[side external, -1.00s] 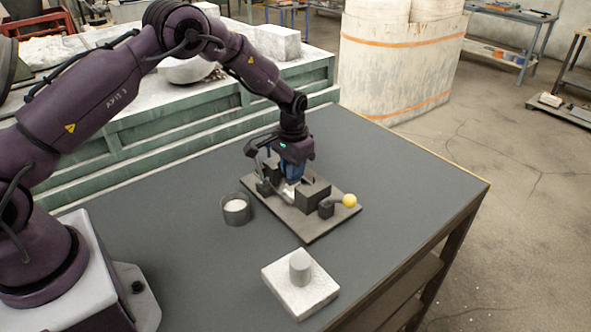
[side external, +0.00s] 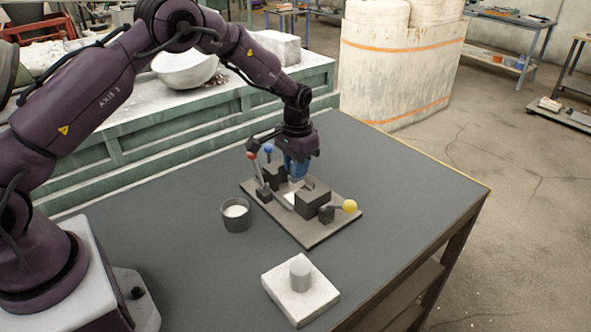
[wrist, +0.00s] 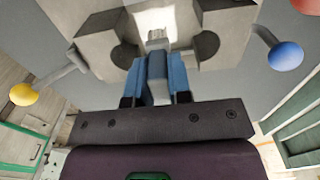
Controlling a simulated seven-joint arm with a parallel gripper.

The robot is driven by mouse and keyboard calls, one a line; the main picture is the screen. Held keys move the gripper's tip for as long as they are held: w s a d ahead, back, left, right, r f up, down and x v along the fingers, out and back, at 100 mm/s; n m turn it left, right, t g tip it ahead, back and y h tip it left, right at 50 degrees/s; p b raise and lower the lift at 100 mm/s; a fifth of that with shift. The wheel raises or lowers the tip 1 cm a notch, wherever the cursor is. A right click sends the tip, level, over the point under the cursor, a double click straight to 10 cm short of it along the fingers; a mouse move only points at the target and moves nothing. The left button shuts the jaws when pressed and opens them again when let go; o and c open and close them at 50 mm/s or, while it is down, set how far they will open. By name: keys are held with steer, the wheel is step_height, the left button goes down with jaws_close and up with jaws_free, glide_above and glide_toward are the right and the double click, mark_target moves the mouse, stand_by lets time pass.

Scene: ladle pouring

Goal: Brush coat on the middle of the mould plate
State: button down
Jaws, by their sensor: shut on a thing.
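The mould plate (side external: 318,238) is a flat grey-brown board on the table, carrying two dark blocks with a gap between them. A bright white patch (wrist: 155,19) shows in the gap in the wrist view. My gripper (side external: 296,178) points down over the gap, its blue fingers shut. They hold a slim brush-like tool (wrist: 157,36), whose grey end shows just past the fingertips against the white patch. I cannot tell whether its tip touches the surface. A dark cup (side external: 236,220) with white contents stands left of the plate.
Levers with a red knob (side external: 253,155), a blue knob (side external: 268,150) and a yellow knob (side external: 349,206) rise around the blocks, close to my gripper. A white slab (side external: 318,292) with a grey cylinder (side external: 300,272) sits at the front. The table's right side is clear.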

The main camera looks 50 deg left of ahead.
step_height(320, 180, up, 9)
stand_by(0.5)
stand_by(0.4)
